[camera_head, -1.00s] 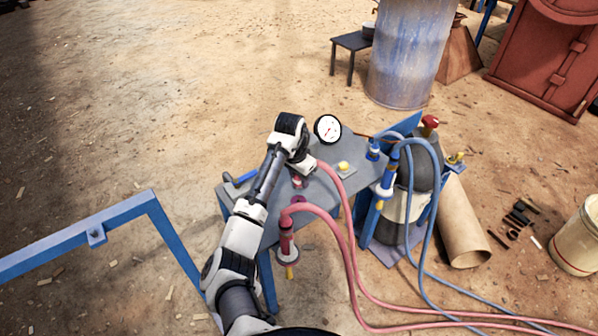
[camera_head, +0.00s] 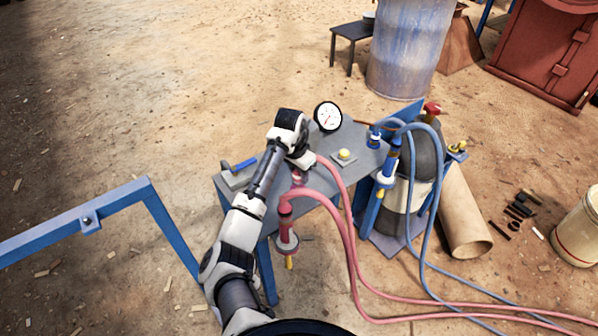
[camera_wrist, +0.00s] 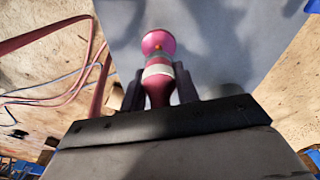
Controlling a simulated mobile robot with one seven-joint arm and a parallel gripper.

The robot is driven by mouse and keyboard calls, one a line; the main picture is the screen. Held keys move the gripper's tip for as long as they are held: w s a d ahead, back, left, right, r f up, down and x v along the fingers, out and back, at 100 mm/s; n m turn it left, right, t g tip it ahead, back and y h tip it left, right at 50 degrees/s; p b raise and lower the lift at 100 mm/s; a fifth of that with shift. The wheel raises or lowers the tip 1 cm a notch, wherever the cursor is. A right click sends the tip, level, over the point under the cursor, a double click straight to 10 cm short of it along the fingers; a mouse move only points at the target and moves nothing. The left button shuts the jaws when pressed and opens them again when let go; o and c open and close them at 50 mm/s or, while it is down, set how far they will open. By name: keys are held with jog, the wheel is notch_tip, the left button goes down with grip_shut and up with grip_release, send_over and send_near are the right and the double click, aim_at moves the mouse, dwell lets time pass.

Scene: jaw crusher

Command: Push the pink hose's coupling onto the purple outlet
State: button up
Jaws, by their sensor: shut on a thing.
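My gripper (camera_wrist: 158,92) is shut on the pink hose's coupling (camera_wrist: 158,71), a pink-red piece with a pale band, held between both fingers. The purple outlet (camera_wrist: 158,39) shows as a magenta round flange straight ahead of the coupling's tip in the wrist view. The two overlap in line, and I cannot tell whether they touch or how far one is on the other. In the head view, my wrist hides most of the coupling. The pink hose (camera_head: 333,171) runs from my gripper to the right and down to the floor.
The grey table (camera_head: 326,150) carries a gauge (camera_head: 328,116), a yellow button (camera_head: 344,154) and a blue-handled piece (camera_head: 238,167). Blue hoses (camera_head: 437,165) and a dark tank stand right. A blue frame (camera_head: 85,222) is at left.

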aim_at(299, 181)
jog(key=shift+f+b, duration=0.75)
jog(key=shift+f, duration=0.45)
jog(key=shift+p, duration=1.1)
dwell(1.0)
jog(key=shift+f, duration=0.6)
dwell(0.4)
jog(key=o, duration=1)
notch_tip(299, 181, up, 14)
jog(key=s+a, duration=0.1)
jog(key=shift+s+a+f+b, duration=0.15)
jog(key=shift+a+b, duration=0.15)
jog(key=shift+b, duration=0.1)
